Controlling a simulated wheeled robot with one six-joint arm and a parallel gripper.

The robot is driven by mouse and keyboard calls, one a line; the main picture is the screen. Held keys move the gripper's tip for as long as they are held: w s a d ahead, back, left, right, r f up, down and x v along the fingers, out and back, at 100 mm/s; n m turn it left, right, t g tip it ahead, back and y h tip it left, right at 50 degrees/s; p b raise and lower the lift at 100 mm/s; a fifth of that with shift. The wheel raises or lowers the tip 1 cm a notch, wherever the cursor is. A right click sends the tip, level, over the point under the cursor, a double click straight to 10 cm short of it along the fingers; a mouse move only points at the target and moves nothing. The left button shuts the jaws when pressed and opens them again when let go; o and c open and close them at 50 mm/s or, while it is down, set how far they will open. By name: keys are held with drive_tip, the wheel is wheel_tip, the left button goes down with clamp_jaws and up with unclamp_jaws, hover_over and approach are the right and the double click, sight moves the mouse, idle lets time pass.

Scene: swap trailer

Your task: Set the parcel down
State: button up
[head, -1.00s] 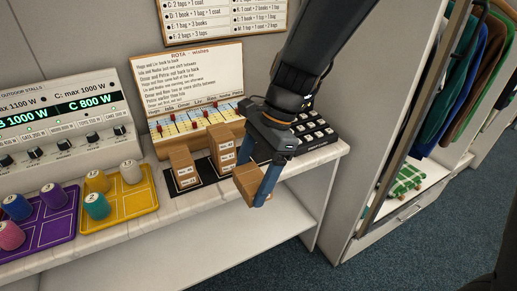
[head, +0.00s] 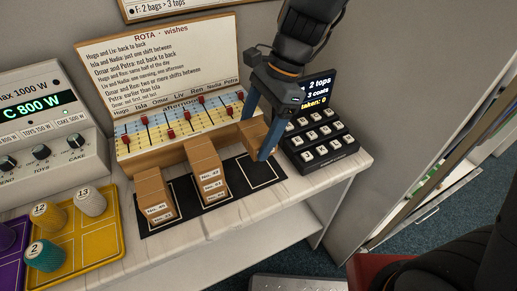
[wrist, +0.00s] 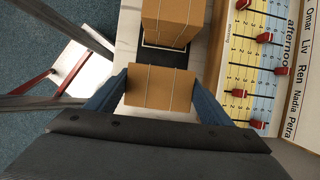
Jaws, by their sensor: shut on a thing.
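The parcel is a small brown cardboard box (head: 255,133) held between the blue fingers of my gripper (head: 262,135). In the wrist view the same parcel (wrist: 158,88) shows between both fingers, with string lines across its top. My gripper is shut on it, above the right part of the black mat (head: 225,184), near an empty white-outlined square (head: 249,172). I cannot tell whether the parcel touches the mat. To its left stand a tall parcel stack (head: 207,170) and a shorter stack (head: 155,195), both with white labels.
The black keypad (head: 318,138) stands close to the right of my gripper. The rota board (head: 165,80) with red sliders is behind the stacks. A yellow tray (head: 85,242) with numbered spools is at the left. The counter's front edge (head: 270,222) is clear.

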drive_tip(key=shift+w, duration=0.35)
drive_tip(key=shift+w+f, duration=0.15)
drive_tip(key=shift+f, duration=0.2)
wheel_tip(320, 180, down, 4)
drive_tip(key=shift+f, duration=2.65)
drive_tip(key=shift+f, duration=0.1)
drive_tip(key=o, duration=1.1)
